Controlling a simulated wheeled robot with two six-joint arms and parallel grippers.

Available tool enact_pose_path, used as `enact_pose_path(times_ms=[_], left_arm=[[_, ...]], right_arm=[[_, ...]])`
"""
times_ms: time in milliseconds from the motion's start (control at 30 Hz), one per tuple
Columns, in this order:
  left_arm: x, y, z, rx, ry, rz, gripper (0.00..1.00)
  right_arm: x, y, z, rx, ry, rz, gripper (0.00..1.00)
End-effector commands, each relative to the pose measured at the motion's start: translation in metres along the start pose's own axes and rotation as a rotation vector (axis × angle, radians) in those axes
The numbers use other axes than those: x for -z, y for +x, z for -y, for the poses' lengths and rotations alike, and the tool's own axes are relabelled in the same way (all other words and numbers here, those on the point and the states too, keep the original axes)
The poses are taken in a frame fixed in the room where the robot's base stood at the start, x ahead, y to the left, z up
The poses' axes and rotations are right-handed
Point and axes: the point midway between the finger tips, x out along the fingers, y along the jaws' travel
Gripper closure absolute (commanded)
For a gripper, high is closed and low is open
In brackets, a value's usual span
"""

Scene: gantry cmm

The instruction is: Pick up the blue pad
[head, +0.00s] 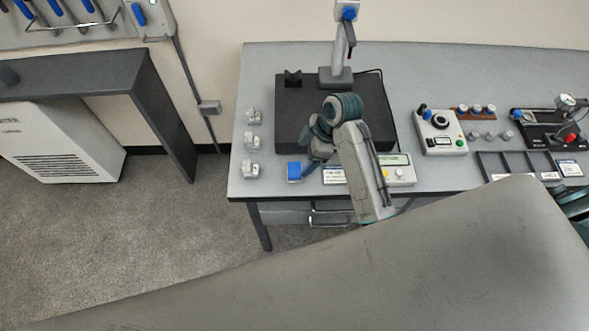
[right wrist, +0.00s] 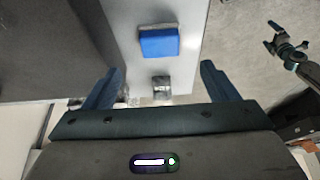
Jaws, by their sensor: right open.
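The blue pad (head: 294,171) lies at the front left of the grey bench, near its front edge. In the right wrist view the blue pad (right wrist: 159,42) shows whole, beyond the fingertips and between their lines. My right gripper (head: 307,165) is just right of the pad in the head view. In the right wrist view my right gripper (right wrist: 160,76) has its two fingers wide apart with nothing held. It does not touch the pad that I can see. An arm that looks like my left one shows small at the upper right of the wrist view; its jaws are unclear.
A black plate (head: 290,105) with a stand lies behind my right arm. A white box with a display (head: 397,172) is to the right.

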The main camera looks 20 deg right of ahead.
Motion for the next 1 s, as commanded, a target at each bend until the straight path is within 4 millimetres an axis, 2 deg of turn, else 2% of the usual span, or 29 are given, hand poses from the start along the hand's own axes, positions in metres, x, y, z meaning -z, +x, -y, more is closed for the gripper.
enact_pose_path(times_ms=[100,267,367,500,633,933,1000], left_arm=[[-0.001,-0.007,0.000,-0.001,0.000,0.001,0.00],[-0.002,-0.010,0.000,-0.001,0.000,0.004,0.00],[-0.001,-0.020,0.001,-0.001,0.000,0.004,0.00],[0.000,-0.034,0.002,-0.001,0.000,0.004,0.00],[0.001,-0.036,0.002,-0.001,0.000,0.004,0.00],[0.001,-0.035,0.002,-0.001,0.000,0.004,0.00],[0.001,-0.035,0.002,-0.001,0.000,0.003,0.00]], right_arm=[[0.001,0.015,0.000,0.002,0.003,0.000,0.20],[0.000,0.026,0.000,0.000,0.002,0.000,0.20],[-0.001,0.035,0.001,0.002,0.004,0.001,0.20],[-0.005,0.054,0.002,0.003,0.005,0.003,0.20],[-0.005,0.071,0.001,0.001,0.003,0.000,0.20],[-0.006,0.077,0.000,-0.002,0.002,0.001,0.20],[-0.006,0.077,0.000,-0.002,0.002,0.001,0.32]])
